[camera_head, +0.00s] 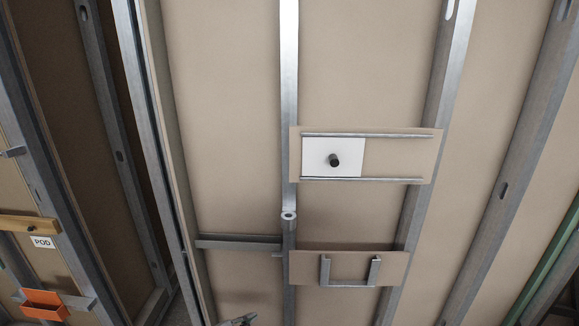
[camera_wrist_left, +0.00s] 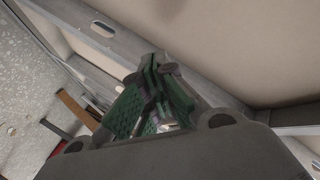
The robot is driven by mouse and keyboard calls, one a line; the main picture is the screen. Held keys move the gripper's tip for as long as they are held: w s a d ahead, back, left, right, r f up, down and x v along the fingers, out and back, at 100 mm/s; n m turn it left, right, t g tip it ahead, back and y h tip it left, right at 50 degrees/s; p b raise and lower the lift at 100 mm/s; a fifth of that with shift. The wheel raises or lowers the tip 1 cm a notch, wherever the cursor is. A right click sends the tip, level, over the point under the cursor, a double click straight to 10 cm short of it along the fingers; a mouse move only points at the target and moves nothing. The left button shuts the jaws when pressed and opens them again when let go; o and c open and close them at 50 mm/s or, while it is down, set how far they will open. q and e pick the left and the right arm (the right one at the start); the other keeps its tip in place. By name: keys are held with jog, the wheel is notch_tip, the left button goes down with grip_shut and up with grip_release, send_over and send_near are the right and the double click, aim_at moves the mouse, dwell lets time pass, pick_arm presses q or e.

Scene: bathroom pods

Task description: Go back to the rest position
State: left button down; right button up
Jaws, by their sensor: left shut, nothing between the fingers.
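My left gripper (camera_head: 238,320) shows only as a small tip at the bottom edge of the head view, in front of the wall panel. In the left wrist view its fingers (camera_wrist_left: 155,68) with green pads are shut, with nothing held between them. Metal framing and a beige panel lie beyond the fingertips there. My right gripper is in neither view.
A board (camera_head: 400,155) with two rails holds a white plate (camera_head: 318,157) with a black knob (camera_head: 335,160). Below it is a board with a metal U-shaped bracket (camera_head: 325,270). Metal studs (camera_head: 290,100) cross the wall. An orange bin (camera_head: 45,304) hangs lower left.

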pick_arm(q)
jog(key=s+a+f+n+g+y, duration=0.1)
jog(key=s+a+f+n+y, duration=0.35)
jog(key=s+f, duration=0.75)
jog(key=s+a+f+n+g+y, duration=0.25)
jog(key=s+a+f+n, duration=0.3)
jog(key=s+f, duration=0.65)
jog(key=s+f+n+g+y, duration=0.1)
jog(key=s+f, duration=0.3)
jog(key=s, duration=0.6)
jog(key=s+a+f+n+g, duration=0.1)
jog(key=s+f+n+g, duration=0.1)
jog(key=s, duration=0.9)
jog(key=s+a+f+n+g+y, duration=0.1)
jog(key=s+f+g, duration=0.3)
jog(key=s+f, duration=0.3)
jog(key=s, duration=0.4)
jog(key=shift+n+y, duration=0.3)
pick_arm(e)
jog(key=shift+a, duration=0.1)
pick_arm(q)
jog(key=shift+f, duration=0.1)
